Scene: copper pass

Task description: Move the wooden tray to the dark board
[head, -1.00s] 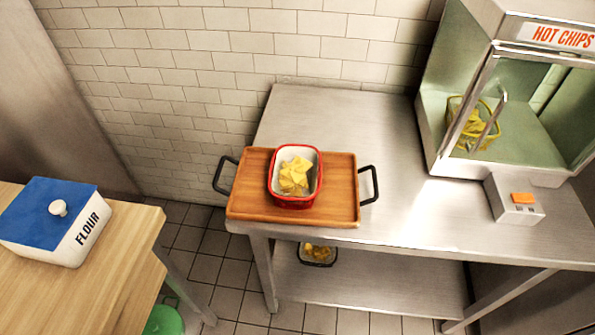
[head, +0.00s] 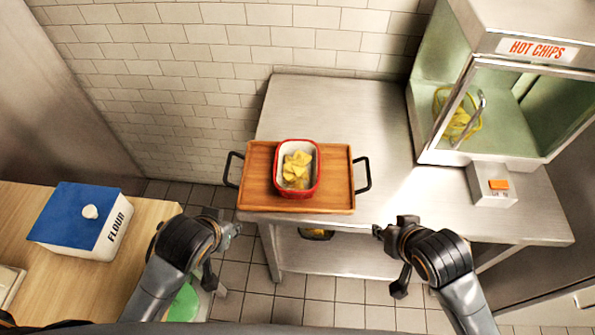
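The wooden tray (head: 334,190) lies on the left end of the steel table, with a black handle at each side. A red-rimmed white dish (head: 298,168) of yellow chips stands on it. My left gripper (head: 226,258) is open and empty, in front of and below the tray's left handle (head: 233,169). My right gripper (head: 388,262) is open and empty, in front of the tray's right handle (head: 363,175). Neither gripper touches the tray. I see no dark board in this view.
The steel table (head: 350,110) is bare behind the tray. A hot chips cabinet (head: 510,90) stands on its right, with a small switch box (head: 491,184) in front. At left, a wooden counter (head: 40,285) holds a flour box (head: 82,220). A tiled wall is behind.

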